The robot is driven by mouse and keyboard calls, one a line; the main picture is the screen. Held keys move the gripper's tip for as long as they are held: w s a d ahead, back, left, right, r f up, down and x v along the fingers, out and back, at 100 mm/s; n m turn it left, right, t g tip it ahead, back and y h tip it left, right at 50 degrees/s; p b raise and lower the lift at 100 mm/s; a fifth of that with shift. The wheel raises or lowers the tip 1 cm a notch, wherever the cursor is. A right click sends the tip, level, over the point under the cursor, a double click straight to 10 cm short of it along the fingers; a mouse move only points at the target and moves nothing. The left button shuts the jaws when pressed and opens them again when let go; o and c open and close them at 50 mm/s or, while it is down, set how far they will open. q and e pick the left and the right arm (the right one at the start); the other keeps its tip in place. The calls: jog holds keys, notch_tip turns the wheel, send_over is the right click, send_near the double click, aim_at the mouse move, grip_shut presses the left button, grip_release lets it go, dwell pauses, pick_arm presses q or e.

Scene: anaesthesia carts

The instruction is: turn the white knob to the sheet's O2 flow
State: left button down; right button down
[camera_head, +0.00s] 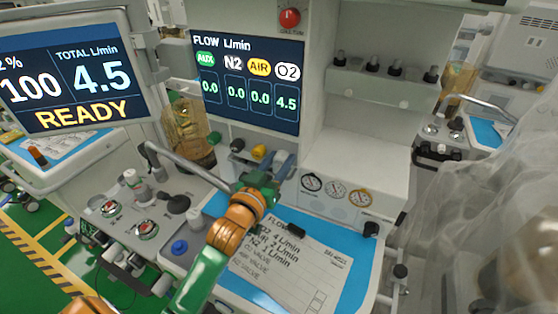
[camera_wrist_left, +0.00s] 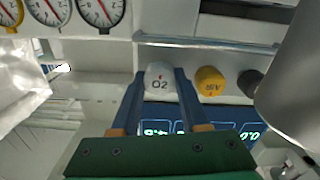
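The white knob, marked O2 with a small red mark, shows in the left wrist view (camera_wrist_left: 161,77) between the two blue fingers of my left gripper (camera_wrist_left: 162,80). The fingers lie against its two sides with no clear gap. In the head view my left gripper (camera_head: 281,166) reaches to the knob row under the flow screen and hides the white knob. The flow screen (camera_head: 248,84) reads O2 4.5, with AUX, N2 and AIR at 0.0. The sheet (camera_head: 290,265) on the blue worktop lists O2 4 L/min, AIR 2 and N2 1. My right gripper is not in view.
The yellow AIR knob (camera_wrist_left: 210,80) is close beside the white knob, with a black knob (camera_wrist_left: 249,83) beyond. Round gauges (camera_head: 336,190) are on the panel at right. The left monitor (camera_head: 66,80) reads 100, 4.5 and READY. Translucent plastic (camera_head: 490,200) hangs at right.

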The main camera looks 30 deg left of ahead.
pick_arm(q)
jog(key=m+p, duration=0.2)
jog(key=m, duration=0.1)
jog(key=shift+r+p, duration=0.3)
jog(key=shift+p, duration=0.05)
jog(key=shift+f+m, duration=0.2)
jog(key=shift+m, duration=0.3)
jog(key=shift+c, duration=2)
grip_release()
jog(key=shift+f, duration=0.1)
jog(key=s+b, duration=0.1)
jog(key=s, duration=0.6)
jog(key=shift+d+b, duration=0.2)
jog(key=shift+b, duration=0.2)
